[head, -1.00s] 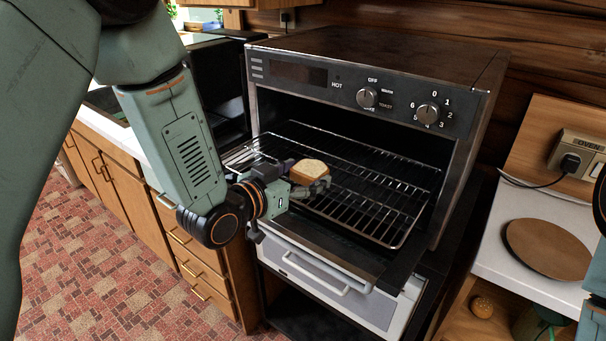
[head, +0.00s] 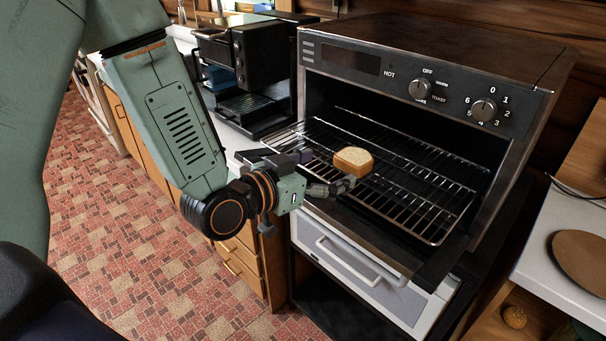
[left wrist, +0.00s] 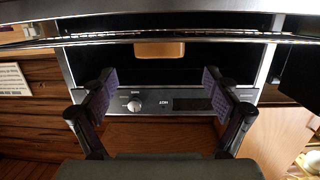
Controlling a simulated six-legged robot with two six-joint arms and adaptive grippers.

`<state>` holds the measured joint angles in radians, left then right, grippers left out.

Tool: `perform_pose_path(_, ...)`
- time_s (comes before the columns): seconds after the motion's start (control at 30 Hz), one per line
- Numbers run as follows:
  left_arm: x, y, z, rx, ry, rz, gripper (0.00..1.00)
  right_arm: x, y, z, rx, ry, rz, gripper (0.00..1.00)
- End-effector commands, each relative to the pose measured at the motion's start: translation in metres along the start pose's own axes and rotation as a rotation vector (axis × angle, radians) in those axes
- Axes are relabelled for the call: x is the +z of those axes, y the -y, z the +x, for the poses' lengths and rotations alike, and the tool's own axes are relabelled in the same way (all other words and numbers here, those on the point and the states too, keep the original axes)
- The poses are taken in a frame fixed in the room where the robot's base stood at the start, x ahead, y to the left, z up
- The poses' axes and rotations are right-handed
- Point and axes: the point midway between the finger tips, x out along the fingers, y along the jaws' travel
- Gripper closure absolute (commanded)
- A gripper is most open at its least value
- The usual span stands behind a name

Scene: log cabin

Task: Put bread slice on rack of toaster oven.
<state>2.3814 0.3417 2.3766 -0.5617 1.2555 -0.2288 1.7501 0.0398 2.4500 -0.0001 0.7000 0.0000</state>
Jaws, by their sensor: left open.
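The bread slice (head: 352,161), pale with a brown crust, lies on the wire rack (head: 425,205) of the toaster oven (head: 430,62), near the rack's front left part. The rack extends out of the open oven front. My left gripper (head: 328,172) is open and empty at the rack's front left edge, its fingers just short of the bread. In the left wrist view, which looks upside down, the bread (left wrist: 160,50) is beyond the two spread fingertips (left wrist: 160,88), apart from them. My right gripper is not in view.
A dark coffee machine (head: 245,75) stands left of the oven. A white-fronted drawer with a handle (head: 345,262) is below it. A counter with a round brown board (head: 585,262) is at the right. Tiled floor (head: 110,200) is free at the left.

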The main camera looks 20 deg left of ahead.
Motion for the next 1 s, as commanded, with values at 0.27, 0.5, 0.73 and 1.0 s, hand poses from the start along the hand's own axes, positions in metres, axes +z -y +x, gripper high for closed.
perform_pose_path(0.27,-0.001,0.001,-0.027,-0.003,0.0,-0.006,0.12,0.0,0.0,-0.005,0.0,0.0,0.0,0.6)
perform_pose_path(0.5,-0.002,0.002,-0.045,-0.002,0.002,-0.006,0.12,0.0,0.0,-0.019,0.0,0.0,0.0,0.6)
perform_pose_path(0.73,-0.001,0.001,-0.056,-0.001,0.001,-0.002,0.12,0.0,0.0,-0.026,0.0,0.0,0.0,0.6)
perform_pose_path(1.0,0.0,0.0,-0.058,0.0,0.0,0.001,0.12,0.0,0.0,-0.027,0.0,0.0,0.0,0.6)
